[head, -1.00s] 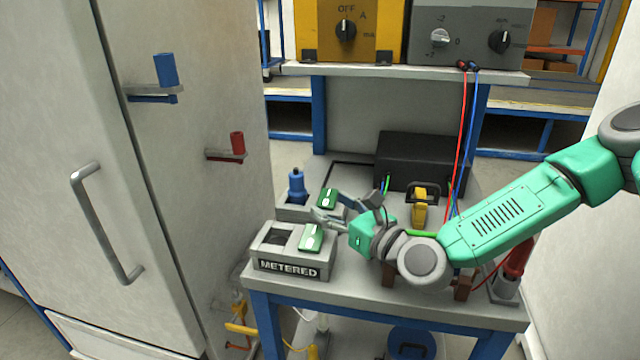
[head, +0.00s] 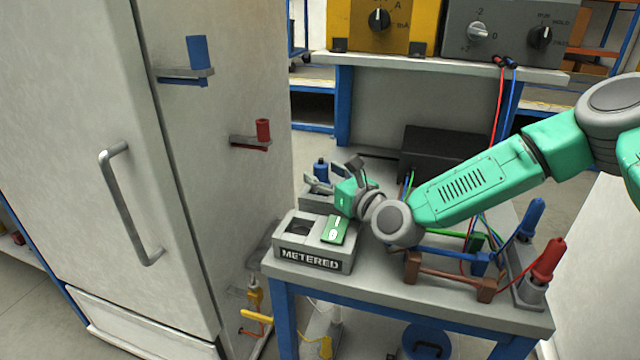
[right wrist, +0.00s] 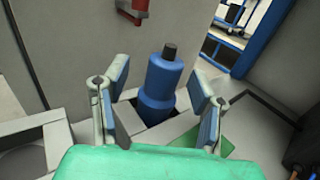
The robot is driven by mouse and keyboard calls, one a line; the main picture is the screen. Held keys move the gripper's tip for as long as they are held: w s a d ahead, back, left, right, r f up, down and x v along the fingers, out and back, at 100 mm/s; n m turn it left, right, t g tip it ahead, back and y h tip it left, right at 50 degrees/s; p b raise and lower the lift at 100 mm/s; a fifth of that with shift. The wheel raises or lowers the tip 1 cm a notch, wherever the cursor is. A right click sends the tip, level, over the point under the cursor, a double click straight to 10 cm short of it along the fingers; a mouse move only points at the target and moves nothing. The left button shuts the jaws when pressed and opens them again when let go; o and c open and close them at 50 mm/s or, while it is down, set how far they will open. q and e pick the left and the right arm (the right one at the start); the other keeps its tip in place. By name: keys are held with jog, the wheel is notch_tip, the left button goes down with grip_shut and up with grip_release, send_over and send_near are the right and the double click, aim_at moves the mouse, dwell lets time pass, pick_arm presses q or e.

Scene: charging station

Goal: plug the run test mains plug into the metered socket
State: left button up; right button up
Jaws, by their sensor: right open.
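A blue plug (head: 321,170) with a dark tip stands upright in the grey socket box behind the metered one. It looks like the mains plug, though no label shows. The right wrist view shows the blue plug (right wrist: 160,88) between and just beyond my open fingers, apart from them. My right gripper (head: 332,172) is open and empty, close to the plug, and partly hides the rear box. The metered socket (head: 310,262), a grey box marked METERED, sits at the bench's front left corner with an empty recess and a green switch (head: 335,229). My left gripper is out of view.
A white cabinet (head: 90,190) stands close on the left, with a red peg (head: 263,130) on a small shelf. A black box (head: 440,152) stands behind. Brown and blue brackets and blue and red probes (head: 548,260) occupy the bench's right.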

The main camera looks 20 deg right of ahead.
jog(key=shift+w+a+f, duration=0.1)
jog(key=shift+w+a, duration=0.15)
jog(key=shift+w, duration=0.75)
jog(key=shift+d, duration=0.25)
jog(key=shift+c, duration=0.3)
jog(key=shift+d, duration=0.1)
grip_shut()
jog(key=shift+a, duration=0.2)
